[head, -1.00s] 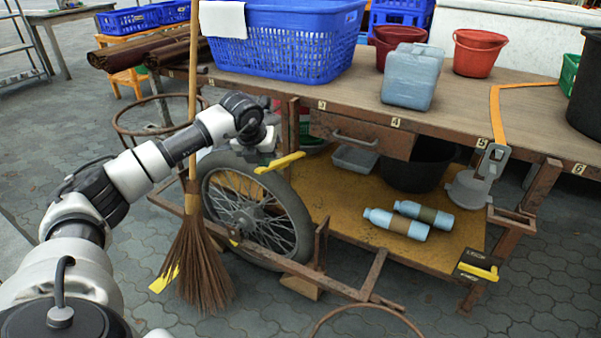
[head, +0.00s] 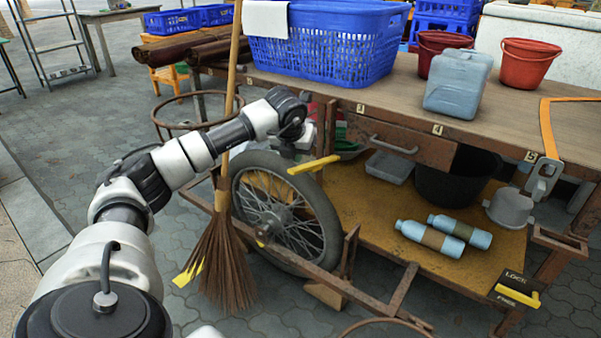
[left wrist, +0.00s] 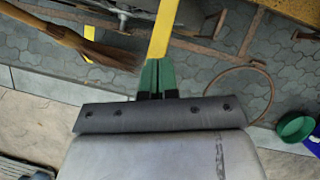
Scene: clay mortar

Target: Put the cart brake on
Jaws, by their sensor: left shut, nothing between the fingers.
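The cart wheel (head: 285,215) has a yellow lever bar (head: 314,165) above its top edge. The bar also shows in the left wrist view (left wrist: 163,35), running up from the fingertips. My left gripper (left wrist: 157,68) has green fingertips, closed together with nothing between them, at the bar's near end; I cannot tell whether they touch it. In the head view its fingers are mostly hidden behind my wrist and the bar. A dark plate marked LOCK and FREE (head: 510,283) with a yellow handle (head: 518,296) sits at the cart's lower right corner. My right gripper is not in view.
A broom (head: 222,262) leans upright left of the wheel. The cart top carries a blue basket (head: 325,48), a blue-grey jerrycan (head: 458,85) and red buckets. Two bottles (head: 430,236) lie on the lower shelf. A rusty ring (head: 180,126) stands out at left. Paving in front is mostly clear.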

